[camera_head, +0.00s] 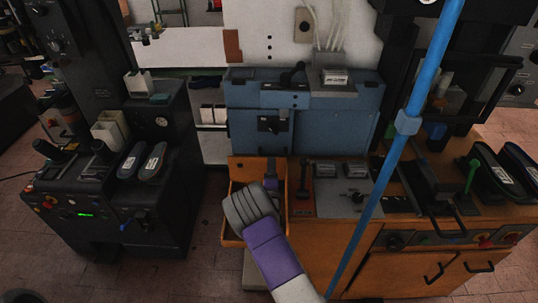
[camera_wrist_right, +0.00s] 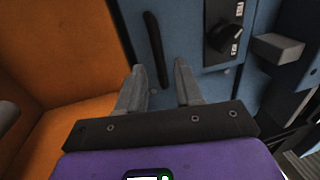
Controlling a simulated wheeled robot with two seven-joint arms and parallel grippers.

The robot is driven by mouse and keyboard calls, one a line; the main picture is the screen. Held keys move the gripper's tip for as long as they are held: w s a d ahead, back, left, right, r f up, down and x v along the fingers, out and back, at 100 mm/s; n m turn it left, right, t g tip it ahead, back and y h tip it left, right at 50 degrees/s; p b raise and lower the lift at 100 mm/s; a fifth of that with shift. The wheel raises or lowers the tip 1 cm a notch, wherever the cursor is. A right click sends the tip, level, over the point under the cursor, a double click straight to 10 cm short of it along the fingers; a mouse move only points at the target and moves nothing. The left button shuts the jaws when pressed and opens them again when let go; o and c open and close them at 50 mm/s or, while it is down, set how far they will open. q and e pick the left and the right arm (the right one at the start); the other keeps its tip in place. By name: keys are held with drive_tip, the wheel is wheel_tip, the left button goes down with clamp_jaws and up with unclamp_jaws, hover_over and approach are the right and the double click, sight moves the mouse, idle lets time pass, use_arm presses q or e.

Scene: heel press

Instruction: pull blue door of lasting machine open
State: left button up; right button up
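The blue door (camera_wrist_right: 185,30) is a flat blue panel in the right wrist view, with a black rotary switch (camera_wrist_right: 228,36) on its right. A slim black upright handle (camera_wrist_right: 154,45) lies ahead of my right gripper (camera_wrist_right: 159,68), which is open. The handle's lower end shows between the two grey fingers; I cannot tell how near it is, but the fingers are not closed on it. In the head view the blue machine front (camera_head: 340,130) stands in the middle. My right gripper (camera_head: 271,168) is in front of its lower left part, partly hidden by my wrist. My left gripper is not in view.
An orange open bin (camera_head: 233,205) surrounds my right wrist on the left and below. A blue pole (camera_head: 395,150) crosses the right side. A dark machine (camera_head: 120,190) stands at left.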

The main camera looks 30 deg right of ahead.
sight(272, 154)
drive_tip(key=shift+x, duration=2.8)
clamp_jaws()
